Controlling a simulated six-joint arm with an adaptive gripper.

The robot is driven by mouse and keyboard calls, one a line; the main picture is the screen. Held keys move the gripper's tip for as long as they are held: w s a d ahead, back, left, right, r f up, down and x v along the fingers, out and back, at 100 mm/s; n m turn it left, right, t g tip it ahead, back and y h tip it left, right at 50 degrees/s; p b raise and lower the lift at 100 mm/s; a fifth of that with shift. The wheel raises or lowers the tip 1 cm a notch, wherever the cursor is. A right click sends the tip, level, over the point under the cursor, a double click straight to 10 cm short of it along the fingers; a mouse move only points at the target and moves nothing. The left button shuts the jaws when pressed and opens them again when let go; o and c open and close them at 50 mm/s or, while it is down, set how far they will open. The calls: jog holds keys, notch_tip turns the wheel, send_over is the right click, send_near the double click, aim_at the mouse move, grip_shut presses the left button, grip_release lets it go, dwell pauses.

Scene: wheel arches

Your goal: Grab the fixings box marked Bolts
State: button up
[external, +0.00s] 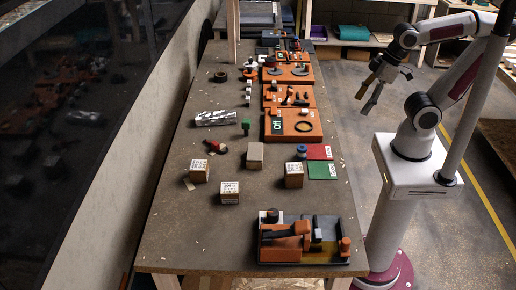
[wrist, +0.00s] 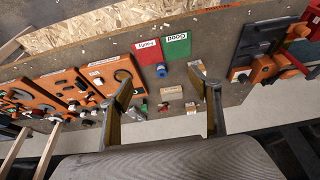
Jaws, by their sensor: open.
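Several small cardboard boxes with white labels stand on the workbench: one at the left (external: 199,170), one nearer the front (external: 229,191) and one at the right (external: 294,175) beside the red and green cards. A plainer grey-tan block (external: 255,155) stands behind them. The label print is too small to read, so I cannot tell which box is marked Bolts. In the wrist view one box (wrist: 172,92) shows between my fingers, well beyond them. My gripper (external: 368,92) is open and empty, raised off the right side of the bench.
A red card (external: 319,152) and a green card (external: 323,170) lie near the bench's right edge. Orange tool boards (external: 305,133) line that edge farther back. An orange and black fixture (external: 290,243) sits at the front. The front left of the bench is clear.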

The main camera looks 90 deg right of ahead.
jog(key=w+f, duration=0.1)
jog(key=m+g+y, duration=0.4)
jog(key=m+g, duration=0.1)
jog(key=m, duration=0.8)
send_near(294, 165)
jog(key=s+f, duration=0.1)
jog(key=f, duration=0.3)
jog(key=s+f, duration=0.1)
jog(key=f, duration=0.1)
jog(key=shift+s+a+f, duration=0.1)
jog(key=shift+s+a, duration=0.05)
jog(key=shift+s, duration=0.2)
jog(key=shift+w+a+r+m, duration=0.2)
jog(key=shift+w+r+m, duration=0.05)
jog(key=shift+w+m, duration=0.3)
jog(key=shift+w+a+r+m, duration=0.2)
jog(key=shift+w+r+m, duration=0.05)
jog(key=shift+w+m, duration=0.25)
jog(key=shift+w+a+r+m, duration=0.1)
jog(key=shift+w+r+m, duration=0.05)
jog(key=shift+m, duration=0.3)
jog(key=shift+a+m+y, duration=0.1)
jog(key=shift+m+y, duration=0.2)
jog(key=shift+m, duration=0.3)
jog(key=shift+x, duration=1.3)
